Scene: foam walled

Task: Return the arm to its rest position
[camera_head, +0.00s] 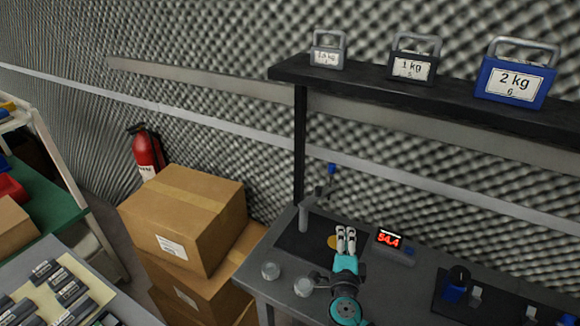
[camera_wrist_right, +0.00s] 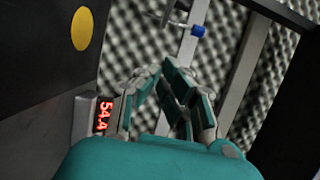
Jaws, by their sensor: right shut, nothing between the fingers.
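My right gripper (camera_head: 346,232) is shut and empty in the head view, above the grey workbench (camera_head: 270,288). Behind and around it lies a dark mat with a yellow disc (camera_head: 333,242). The digital display (camera_head: 393,242), reading 54.4 in red, stands just right of the gripper. In the right wrist view the fingertips of my right gripper (camera_wrist_right: 166,70) meet, with nothing between them. The yellow disc (camera_wrist_right: 82,28) and the display (camera_wrist_right: 102,115) show to their left. My left gripper is not in view.
A shelf (camera_head: 440,95) above the bench holds weights, including a blue 2 kg one (camera_head: 515,80). A stand with a blue tip (camera_head: 331,169) rises near the gripper. Cardboard boxes (camera_head: 185,215) and a fire extinguisher (camera_head: 146,153) stand left.

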